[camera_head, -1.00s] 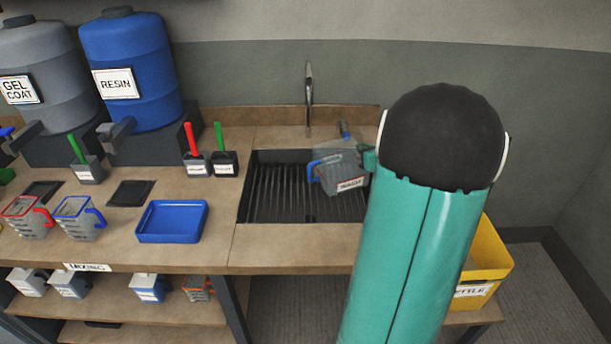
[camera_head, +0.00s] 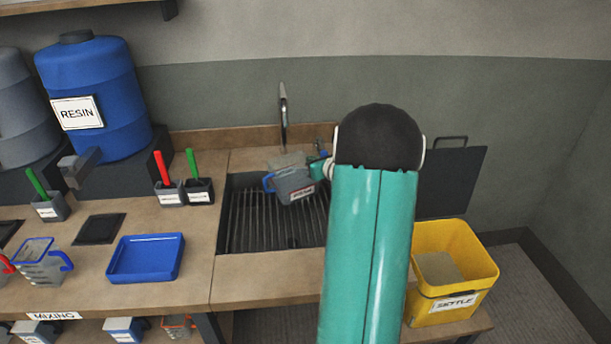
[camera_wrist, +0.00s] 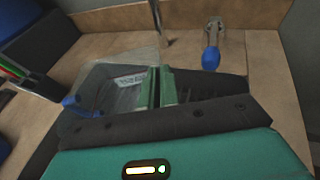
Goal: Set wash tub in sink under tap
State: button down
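A grey, see-through wash tub (camera_head: 292,186) with a blue handle and a white label hangs tilted over the sink (camera_head: 234,225) in the head view. My gripper (camera_head: 322,169) is at the tub's right side. In the wrist view, the green fingers (camera_wrist: 155,88) are close together on the wall of the tub (camera_wrist: 100,98). The sink is dark with a ribbed bottom, and its right part is hidden by my arm. The tap (camera_head: 284,112) stands behind the sink. The tap (camera_wrist: 157,22) also shows at the top of the wrist view.
A blue-ended metal fitting (camera_wrist: 211,48) stands right of the tap. Left of the sink are red- and green-handled tools in holders (camera_head: 184,192) and a blue tray (camera_head: 146,259). A yellow bin (camera_head: 452,273) stands at the right.

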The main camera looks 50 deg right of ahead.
aim_at(302, 172)
jog(key=w+f, duration=0.2)
jog(key=f, duration=0.1)
jog(key=w+f, duration=0.1)
jog(key=w, duration=0.1)
jog(key=shift+d+f, duration=0.4)
jog(key=shift+s+f, duration=0.1)
jog(key=shift+f, duration=1.35)
jog(key=c, duration=1.6)
grip_release()
jog(key=shift+f, duration=0.1)
jog(key=shift+c, duration=0.2)
